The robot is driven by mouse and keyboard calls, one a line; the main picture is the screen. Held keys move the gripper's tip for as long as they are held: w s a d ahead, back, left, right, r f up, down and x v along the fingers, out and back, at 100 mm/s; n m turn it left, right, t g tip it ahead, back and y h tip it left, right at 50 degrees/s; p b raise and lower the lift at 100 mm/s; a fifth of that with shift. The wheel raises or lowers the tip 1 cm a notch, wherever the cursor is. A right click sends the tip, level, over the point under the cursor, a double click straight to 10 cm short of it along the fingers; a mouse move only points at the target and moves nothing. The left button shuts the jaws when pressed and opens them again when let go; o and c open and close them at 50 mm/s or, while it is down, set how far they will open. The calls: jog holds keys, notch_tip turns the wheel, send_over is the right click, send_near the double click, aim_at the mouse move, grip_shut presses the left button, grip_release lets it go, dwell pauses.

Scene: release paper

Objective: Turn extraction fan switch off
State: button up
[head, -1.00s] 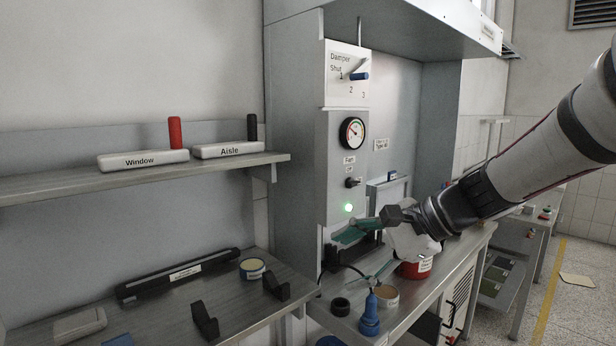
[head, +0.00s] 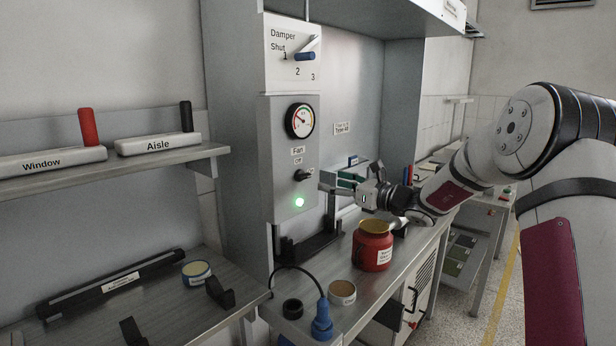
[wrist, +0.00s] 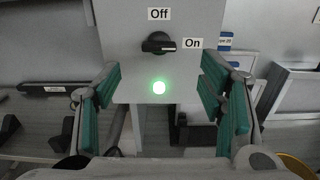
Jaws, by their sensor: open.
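The fan switch (head: 302,175) is a black rotary knob on the grey panel (head: 287,204) under the "Fan" label. In the wrist view the knob (wrist: 158,43) has its pointer toward the "On" label (wrist: 192,43), with "Off" (wrist: 158,14) above it. A green lamp (head: 299,202) glows below the knob. My gripper (head: 335,183) is just right of the panel in the head view. In the wrist view my gripper (wrist: 162,95) is open, its green-padded fingers spread on either side of the lamp and below the knob. Nothing is between the fingers.
A damper lever (head: 305,56) and a gauge (head: 300,121) are above the knob. A shelf (head: 120,165) is at left.

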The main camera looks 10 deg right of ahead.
aim_at(306, 176)
jog(key=x, duration=1)
jog(key=shift+s, duration=0.1)
jog(key=c, duration=1.2)
